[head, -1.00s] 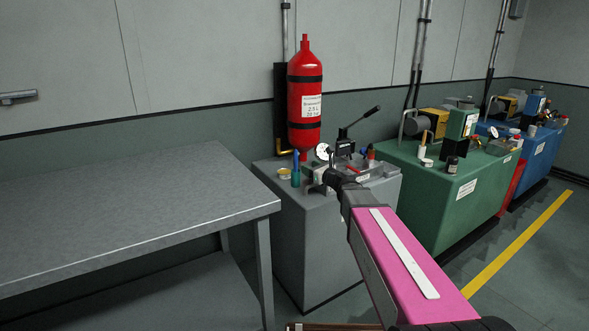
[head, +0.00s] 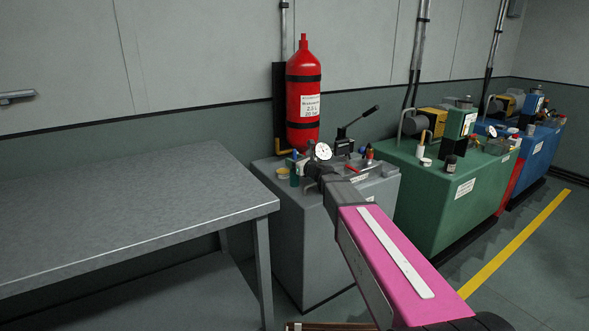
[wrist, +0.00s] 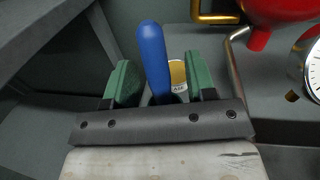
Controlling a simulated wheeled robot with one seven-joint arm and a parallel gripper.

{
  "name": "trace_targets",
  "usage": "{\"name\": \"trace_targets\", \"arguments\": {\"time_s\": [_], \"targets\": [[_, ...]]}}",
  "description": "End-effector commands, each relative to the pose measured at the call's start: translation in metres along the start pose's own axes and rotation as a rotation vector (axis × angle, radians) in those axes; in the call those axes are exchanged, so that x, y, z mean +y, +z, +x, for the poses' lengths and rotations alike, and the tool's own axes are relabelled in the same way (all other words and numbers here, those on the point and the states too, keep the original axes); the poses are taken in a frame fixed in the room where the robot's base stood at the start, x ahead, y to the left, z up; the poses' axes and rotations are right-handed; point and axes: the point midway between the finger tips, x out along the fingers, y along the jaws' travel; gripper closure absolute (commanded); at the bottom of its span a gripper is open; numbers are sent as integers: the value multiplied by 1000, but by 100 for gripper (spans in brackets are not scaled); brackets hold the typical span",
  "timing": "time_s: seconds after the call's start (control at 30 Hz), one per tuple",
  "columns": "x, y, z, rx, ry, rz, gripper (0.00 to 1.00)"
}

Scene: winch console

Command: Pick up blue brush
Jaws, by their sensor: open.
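The blue brush shows in the wrist view as an upright, slightly tilted blue handle (wrist: 152,55). It stands between the two green finger pads of my gripper (wrist: 161,80), nearer the left pad, with a gap on both sides. Its lower end is hidden behind the dark gripper bar. In the head view only the small blue top of the brush (head: 294,154) shows clearly, at the left of the grey console top. My gripper (head: 297,173) is open there, at the brush, and partly hidden by my arm.
A yellow tin (wrist: 178,73) stands just behind the brush. A pressure gauge (head: 323,151), a red cylinder (head: 303,90) and a black lever (head: 358,121) are close by on the grey console (head: 300,240). An empty metal table (head: 120,210) is at the left.

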Motion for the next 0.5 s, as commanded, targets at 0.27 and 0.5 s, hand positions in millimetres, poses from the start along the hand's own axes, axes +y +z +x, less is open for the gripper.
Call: {"name": "trace_targets", "arguments": {"time_s": [0.27, 0.5], "targets": [[0, 0, 0, 0, 0, 0, 100], [0, 1, 0, 0, 0, 0, 100]]}}
